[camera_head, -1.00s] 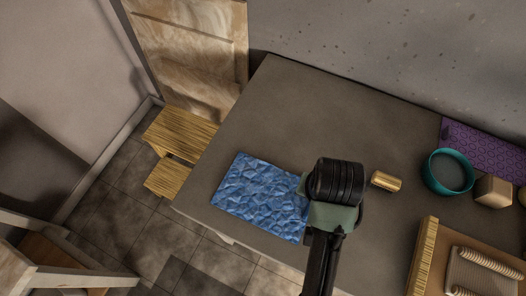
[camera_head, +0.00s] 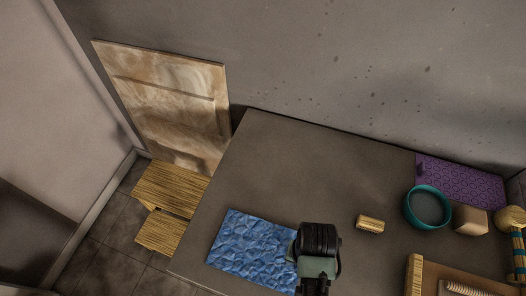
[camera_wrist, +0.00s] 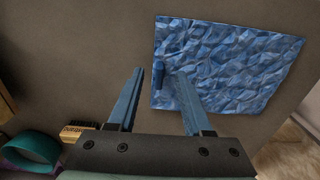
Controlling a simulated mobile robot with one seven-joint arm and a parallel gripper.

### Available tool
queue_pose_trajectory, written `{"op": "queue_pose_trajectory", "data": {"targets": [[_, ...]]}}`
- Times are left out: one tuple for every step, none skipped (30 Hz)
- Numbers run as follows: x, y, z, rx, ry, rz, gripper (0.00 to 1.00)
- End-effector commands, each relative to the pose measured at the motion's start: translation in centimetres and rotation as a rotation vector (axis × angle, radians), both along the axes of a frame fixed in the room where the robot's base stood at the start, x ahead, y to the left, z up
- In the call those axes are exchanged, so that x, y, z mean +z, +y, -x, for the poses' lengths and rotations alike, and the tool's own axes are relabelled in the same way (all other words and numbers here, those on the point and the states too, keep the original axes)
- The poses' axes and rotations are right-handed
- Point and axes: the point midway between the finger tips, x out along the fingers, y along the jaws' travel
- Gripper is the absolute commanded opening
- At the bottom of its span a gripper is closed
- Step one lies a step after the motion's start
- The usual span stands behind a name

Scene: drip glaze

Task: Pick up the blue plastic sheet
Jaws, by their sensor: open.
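The blue plastic sheet (camera_head: 250,243) lies flat on the grey table, a crinkled rectangle near the table's front left edge. It also shows in the wrist view (camera_wrist: 228,62), at the upper right. My gripper (camera_wrist: 152,72) is open and empty. In the wrist view, its right finger overlaps the sheet's near left corner and its left finger is over bare table. In the head view, my wrist hides part of the sheet's right edge, and the fingertips are hidden there. I cannot tell whether the finger touches the sheet.
The table (camera_head: 290,165) behind the sheet is clear. Wooden steps (camera_head: 170,190) stand at the left.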

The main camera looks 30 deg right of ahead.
Motion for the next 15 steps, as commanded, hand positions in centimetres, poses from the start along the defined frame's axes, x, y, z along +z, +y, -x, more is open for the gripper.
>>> {"op": "queue_pose_trajectory", "data": {"targets": [[-0.3,-0.1,-0.1,0.0,0.001,-0.001,0.5],[-0.6,-0.1,-0.1,-0.001,0.001,-0.001,0.5],[-1.0,-0.2,-0.2,-0.001,0.002,-0.001,0.5],[-1.4,-0.3,-0.2,-0.001,0.001,-0.001,0.5],[-1.8,-0.3,-0.3,-0.001,0.002,-0.001,0.5],[-2.3,-0.4,-0.4,-0.001,0.002,-0.001,0.5],[-2.6,-0.5,-0.5,-0.001,0.002,-0.001,0.5],[-3.0,-0.6,-0.5,0.0,0.002,-0.001,0.5],[-3.6,-0.5,-0.4,0.0,0.003,-0.002,0.5],[-4.0,-0.5,-0.5,0.0,0.002,-0.001,0.5],[-4.3,-0.5,-0.5,0.0,0.002,-0.001,0.5],[-4.6,-0.5,-0.5,0.0,0.001,0.0,0.5],[-4.8,-0.5,-0.5,0.0,0.001,0.001,0.5],[-4.9,-0.5,-0.5,0.0,-0.001,0.001,0.5],[-5.0,-0.5,-0.5,0.001,-0.001,0.001,0.5]]}}
